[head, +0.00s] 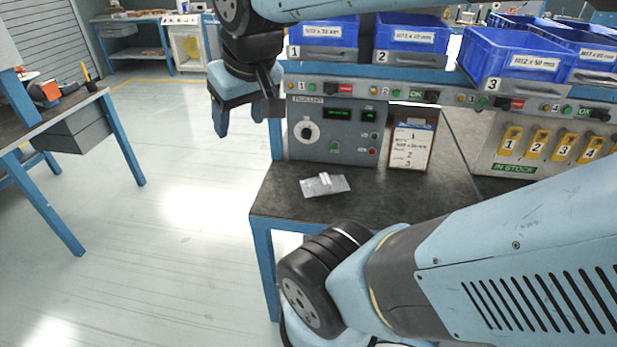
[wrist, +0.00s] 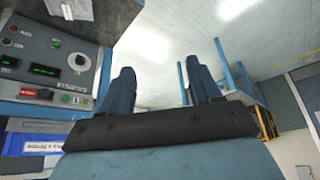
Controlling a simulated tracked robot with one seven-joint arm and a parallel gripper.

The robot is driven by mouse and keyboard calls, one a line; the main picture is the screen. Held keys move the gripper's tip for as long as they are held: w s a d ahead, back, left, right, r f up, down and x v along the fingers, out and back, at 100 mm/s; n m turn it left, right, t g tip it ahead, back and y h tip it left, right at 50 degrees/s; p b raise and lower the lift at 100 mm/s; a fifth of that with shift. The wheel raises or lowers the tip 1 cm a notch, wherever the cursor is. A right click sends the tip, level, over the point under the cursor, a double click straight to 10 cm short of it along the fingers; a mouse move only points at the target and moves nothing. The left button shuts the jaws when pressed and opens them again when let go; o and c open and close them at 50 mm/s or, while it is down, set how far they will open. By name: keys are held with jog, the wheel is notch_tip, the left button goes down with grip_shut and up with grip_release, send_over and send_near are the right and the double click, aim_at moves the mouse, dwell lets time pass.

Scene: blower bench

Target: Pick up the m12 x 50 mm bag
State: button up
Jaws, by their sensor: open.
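A small clear bag (head: 325,184) with pale contents lies flat on the dark bench top (head: 276,203) near its front left in the head view. Its label is too small to read. My gripper (head: 238,122) hangs up and to the left of the bag, beside the control panel, fingers pointing down, well apart from the bag. In the wrist view the two fingers of my gripper (wrist: 160,80) stand apart with nothing between them. A blue bin (head: 520,52) labelled M12 x 50 mm sits above number 3.
The control panel (head: 338,131) with dials and a clipboard (head: 412,146) stand behind the bag. More blue bins (head: 411,38) line the shelf above. A rack with yellow tags (head: 508,140) is at the right. Open floor (head: 180,190) lies left of the bench.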

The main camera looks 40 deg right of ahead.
jog(key=o, duration=0.6)
jog(key=w+d+f+g, duration=0.1)
jog(key=w+f, duration=0.1)
jog(key=w+d+f+n+g, duration=0.1)
jog(key=w+f, duration=0.1)
jog(key=w+f+g, duration=0.1)
jog(key=w, duration=0.1)
jog(key=shift+w+d+f+n+h, duration=0.1)
jog(key=shift+d+f+n+h, duration=0.3)
jog(key=shift+o, duration=0.2)
jog(key=n+g+h, duration=0.8)
jog(key=n+h, duration=0.2)
jog(key=h, duration=0.1)
send_near(308, 183)
jog(key=shift+w+a+r, duration=0.2)
jog(key=shift+a, duration=0.4)
jog(key=shift+w+d+f+n, duration=0.1)
jog(key=shift+d+f+n, duration=0.15)
jog(key=shift+d+n, duration=0.05)
jog(key=shift+g, duration=0.3)
jog(key=x, duration=0.8)
jog(key=shift+d, duration=0.25)
jog(key=shift+x, duration=2.7)
